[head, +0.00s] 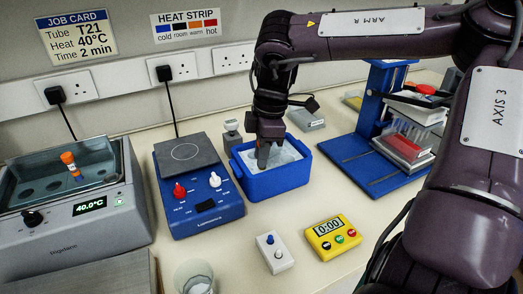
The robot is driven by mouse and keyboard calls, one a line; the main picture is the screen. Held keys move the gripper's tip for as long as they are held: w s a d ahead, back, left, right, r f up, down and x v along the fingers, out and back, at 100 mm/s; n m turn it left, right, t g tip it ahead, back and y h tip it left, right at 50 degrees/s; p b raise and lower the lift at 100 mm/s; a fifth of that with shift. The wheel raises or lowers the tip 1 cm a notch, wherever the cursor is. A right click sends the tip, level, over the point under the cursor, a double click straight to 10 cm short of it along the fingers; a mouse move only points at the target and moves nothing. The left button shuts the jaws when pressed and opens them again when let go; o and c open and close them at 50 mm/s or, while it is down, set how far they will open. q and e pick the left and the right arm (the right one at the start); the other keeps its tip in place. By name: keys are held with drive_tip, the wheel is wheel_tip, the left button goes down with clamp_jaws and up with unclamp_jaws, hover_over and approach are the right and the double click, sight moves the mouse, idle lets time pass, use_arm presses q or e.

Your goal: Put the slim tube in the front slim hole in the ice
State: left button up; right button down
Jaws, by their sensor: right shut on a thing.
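The blue ice box (278,184) stands in the middle of the bench, with pale ice (287,153) showing inside. My right gripper (264,160) points down into the box, its fingertips at the ice on the left side. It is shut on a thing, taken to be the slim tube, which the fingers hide. I cannot tell how deep the tube is or whether it is in a hole. The slim holes are also hidden or too small to make out. My left gripper is not in view.
A water bath (75,239) at the left holds an orange-capped tube (69,159). A blue hotplate (205,210) stands close left of the box. A blue stand (368,170) is at right. A yellow timer (333,237), a white switch box (274,253) and a cup (194,277) are in front.

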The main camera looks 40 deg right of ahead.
drive_tip(key=shift+f+b, duration=0.3)
drive_tip(key=shift+f, duration=0.25)
drive_tip(key=c, duration=1.2)
unclamp_jaws()
drive_tip(key=shift+c, duration=0.2)
drive_tip(key=r, duration=0.5)
drive_tip(key=d+r, duration=0.1)
drive_tip(key=r, duration=0.1)
drive_tip(key=shift+s+r, duration=0.3)
drive_tip(key=shift+r, duration=0.1)
